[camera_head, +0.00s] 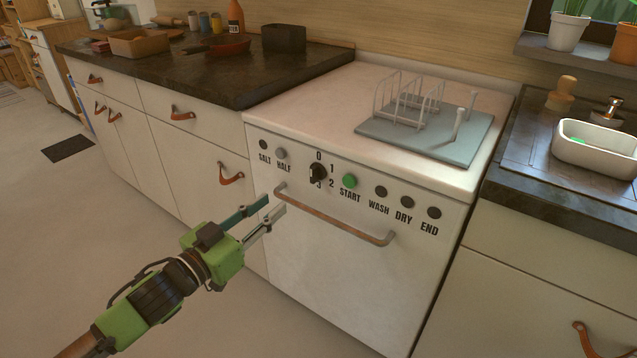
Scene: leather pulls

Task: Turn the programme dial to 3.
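The programme dial (318,173) is a small black knob on the white dishwasher's front panel, ringed by the numbers 0, 1, 2 and 3. The 3 is printed just below it. Which number its mark points to is too small to tell. My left gripper (274,205), on a green arm, is in front of the dishwasher, below and left of the dial. Its two fingers are apart with nothing between them, and they look clear of the dial. My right gripper is not in view.
A copper-coloured handle bar (335,218) crosses the dishwasher (345,275) just below the dial. The green start button (349,180) sits right of the dial, the half button (281,153) left. A dish rack (425,130) stands on top.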

